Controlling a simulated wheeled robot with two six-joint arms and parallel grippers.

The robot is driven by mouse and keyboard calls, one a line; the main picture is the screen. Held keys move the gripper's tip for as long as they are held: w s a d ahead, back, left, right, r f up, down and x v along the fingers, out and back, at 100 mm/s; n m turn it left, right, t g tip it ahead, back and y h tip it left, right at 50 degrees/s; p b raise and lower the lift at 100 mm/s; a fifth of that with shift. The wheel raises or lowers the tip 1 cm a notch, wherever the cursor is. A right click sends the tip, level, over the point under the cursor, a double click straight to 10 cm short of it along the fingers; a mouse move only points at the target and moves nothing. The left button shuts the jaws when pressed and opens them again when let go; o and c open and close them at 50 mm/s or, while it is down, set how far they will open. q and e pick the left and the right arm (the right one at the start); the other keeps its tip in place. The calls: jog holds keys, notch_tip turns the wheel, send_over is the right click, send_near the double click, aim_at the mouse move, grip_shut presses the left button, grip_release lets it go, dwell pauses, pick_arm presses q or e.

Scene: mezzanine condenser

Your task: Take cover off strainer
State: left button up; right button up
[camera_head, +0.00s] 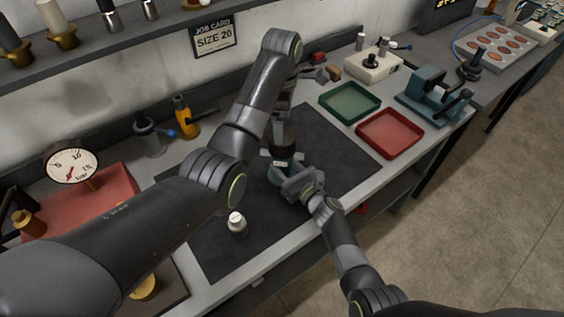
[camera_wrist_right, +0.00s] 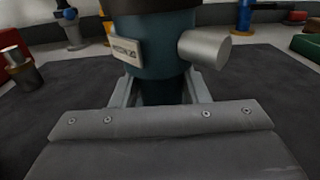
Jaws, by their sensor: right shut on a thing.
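The strainer (camera_head: 284,160) is a teal body standing upright on the dark mat, with a label plate and a silver side stub in the right wrist view (camera_wrist_right: 165,60). A dark band at its top, which looks like the cover (camera_wrist_right: 160,5), is cut off by that view's upper edge. My right gripper (camera_head: 288,178) is shut around the narrower lower part of the strainer, one jaw on each side in the wrist view (camera_wrist_right: 160,92). My left gripper (camera_head: 281,125) points down right above the strainer's top. Its fingers are mostly hidden, so I cannot tell their opening or contact.
A small white-topped fitting (camera_head: 237,222) stands on the mat (camera_head: 215,258). A green tray (camera_head: 350,113) and a red tray (camera_head: 390,146) lie to the right, before a teal vise (camera_head: 437,100). A pressure gauge (camera_head: 72,166) stands left. The mat right of the strainer is clear.

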aim_at(282, 162)
pick_arm(q)
jog(key=m, duration=0.9)
jog(key=shift+m, duration=0.4)
jog(key=m, duration=1)
jog(key=shift+m, duration=0.3)
jog(key=m, duration=0.4)
jog(key=shift+m, duration=0.3)
jog(key=m, duration=1.5)
jog(key=shift+f+m, duration=0.15)
jog(key=shift+m, duration=0.15)
notch_tip(282, 162, down, 8)
jog(key=shift+r, duration=0.15)
